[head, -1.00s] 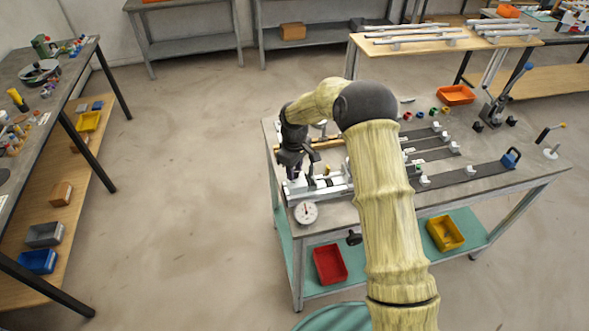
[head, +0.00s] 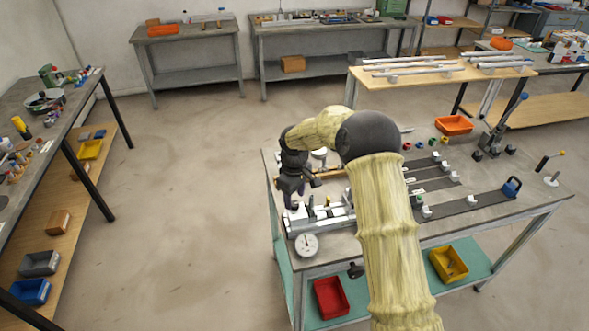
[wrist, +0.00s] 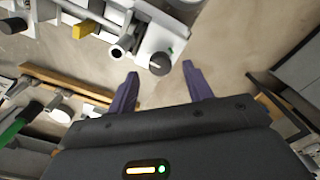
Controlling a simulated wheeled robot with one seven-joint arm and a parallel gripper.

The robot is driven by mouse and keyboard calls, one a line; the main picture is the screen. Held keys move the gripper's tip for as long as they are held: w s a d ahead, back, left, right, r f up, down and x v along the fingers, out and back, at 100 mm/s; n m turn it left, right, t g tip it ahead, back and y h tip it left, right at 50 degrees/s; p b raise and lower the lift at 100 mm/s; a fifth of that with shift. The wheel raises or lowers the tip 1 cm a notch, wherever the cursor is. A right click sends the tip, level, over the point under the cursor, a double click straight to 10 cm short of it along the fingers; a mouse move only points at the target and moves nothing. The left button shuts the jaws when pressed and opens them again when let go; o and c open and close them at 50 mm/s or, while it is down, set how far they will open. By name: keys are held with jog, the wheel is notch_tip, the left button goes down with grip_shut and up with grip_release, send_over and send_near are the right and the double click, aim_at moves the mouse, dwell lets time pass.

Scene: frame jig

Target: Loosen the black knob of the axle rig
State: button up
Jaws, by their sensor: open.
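The axle rig (head: 335,217) is a pale metal assembly near the front left of the workbench. In the wrist view its white end block (wrist: 158,38) carries a round black knob (wrist: 160,64) with a light mark on its face. My gripper (wrist: 160,73) is open and empty, its two purple fingers apart. In the picture, the knob lies between and just beyond the fingertips; I cannot tell the remaining distance, and I see no contact. In the head view my gripper (head: 291,200) is dark and over the rig's left end, and the knob cannot be made out there.
A round dial gauge (head: 307,245) stands at the bench's front left corner. A wooden bar (wrist: 70,83) lies beside the rig. The floor left of the bench is clear.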

aim_at(295, 203)
notch_tip(295, 203, up, 15)
jog(key=b, duration=0.2)
jog(key=shift+r, duration=0.15)
dwell(0.3)
jog(key=s+d+f+m+t, duration=0.1)
jog(key=s+d+f+m, duration=0.1)
jog(key=s+d, duration=0.4)
jog(key=s+d+f+m, duration=0.2)
jog(key=s+d+m, duration=0.3)
jog(key=s, duration=0.7)
jog(key=s+d+f+m+t, duration=0.1)
jog(key=s+d+m, duration=0.3)
jog(key=s, duration=0.5)
jog(key=d+f, duration=0.1)
jog(key=d, duration=0.1)
jog(key=shift+d+f+t, duration=0.2)
jog(key=shift+d+t, duration=0.1)
jog(key=shift+d, duration=0.05)
